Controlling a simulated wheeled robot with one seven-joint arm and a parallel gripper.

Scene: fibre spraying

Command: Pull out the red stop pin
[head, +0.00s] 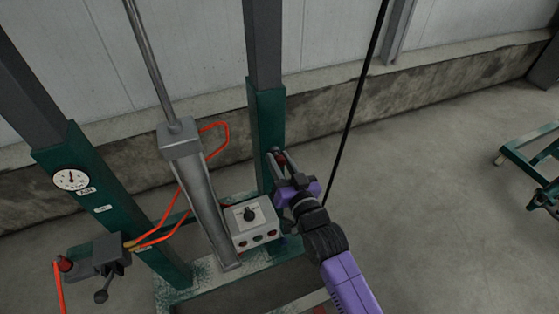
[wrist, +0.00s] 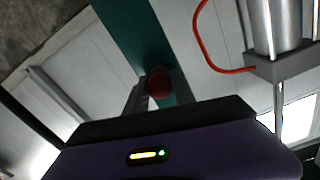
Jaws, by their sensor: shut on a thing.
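The red stop pin (wrist: 159,83) shows in the wrist view as a dark red round knob in front of the green post (wrist: 168,55). My gripper (wrist: 156,92) has its fingers on either side of the knob and is shut on it. In the head view my purple gripper (head: 278,163) reaches the right green post (head: 266,125) from the right. Only a small red bit of the pin (head: 281,158) shows there between the fingers. The pin's shaft and its hole are hidden.
A control box (head: 254,222) with a knob and buttons stands left of my gripper. A grey cylinder (head: 207,205) with red hoses stands further left. A gauge (head: 71,180) is on the left post. A black cable (head: 351,115) hangs behind.

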